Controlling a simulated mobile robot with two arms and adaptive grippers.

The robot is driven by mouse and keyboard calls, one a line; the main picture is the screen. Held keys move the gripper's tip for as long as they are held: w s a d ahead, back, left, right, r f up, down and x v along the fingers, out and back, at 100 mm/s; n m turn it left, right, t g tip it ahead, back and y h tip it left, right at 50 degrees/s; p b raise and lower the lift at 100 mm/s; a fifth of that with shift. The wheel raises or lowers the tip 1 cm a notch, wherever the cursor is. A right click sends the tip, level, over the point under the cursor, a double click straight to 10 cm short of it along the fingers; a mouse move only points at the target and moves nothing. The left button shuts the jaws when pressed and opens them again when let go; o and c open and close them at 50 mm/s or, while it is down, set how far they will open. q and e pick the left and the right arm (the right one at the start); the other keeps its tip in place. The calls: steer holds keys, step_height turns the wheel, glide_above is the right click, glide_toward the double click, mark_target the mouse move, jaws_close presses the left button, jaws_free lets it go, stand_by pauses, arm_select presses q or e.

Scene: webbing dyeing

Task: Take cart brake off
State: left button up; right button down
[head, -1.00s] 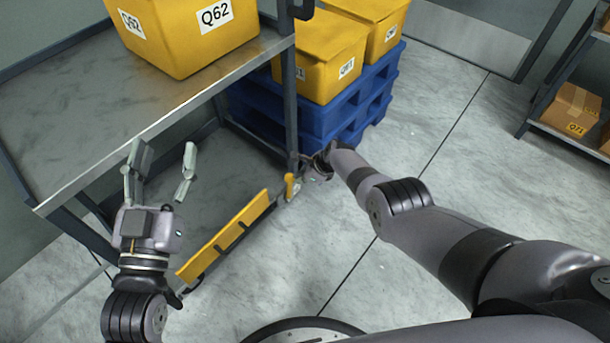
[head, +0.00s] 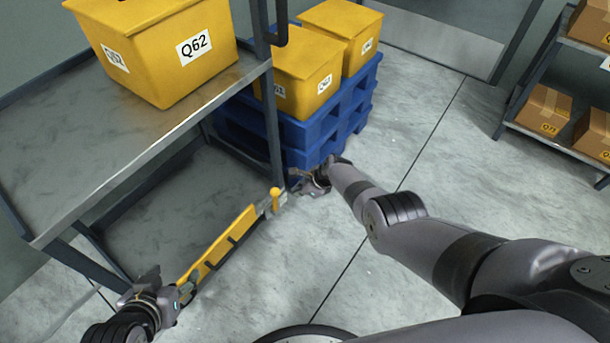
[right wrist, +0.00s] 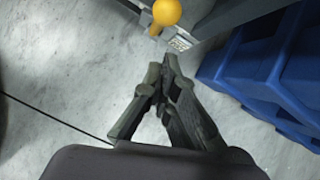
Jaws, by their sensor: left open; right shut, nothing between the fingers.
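The grey metal cart (head: 75,150) stands at the left. A yellow bar (head: 222,245) runs low along its near side. A yellow lever with a round knob (head: 276,192) stands at the bar's far end, by the corner post; the knob also shows at the top of the right wrist view (right wrist: 167,11). My right gripper (head: 318,182) is shut and empty, just right of the knob and apart from it; its fingers (right wrist: 166,75) point toward the knob. My left gripper (head: 178,288) is open, low beside the bar's near end; its fingers are hard to make out.
A yellow bin marked Q62 (head: 150,48) sits on the cart's top. Blue pallets (head: 320,135) carrying yellow bins (head: 295,70) stand close behind the lever. A shelf with cardboard boxes (head: 541,108) is at the far right. The floor between is clear.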

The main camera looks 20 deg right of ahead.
arm_select(q)
steer(key=s+a+g+y+p, duration=0.1)
steer(key=s+a+g+p, duration=0.25)
steer(key=s, duration=0.45)
step_height(320, 180, down, 15)
steer(key=d+g+p, duration=0.1)
steer(key=g+p, duration=0.1)
steer(key=p, duration=0.2)
steer(key=shift+w+d+f, duration=0.15)
steer(key=shift+w, duration=0.2)
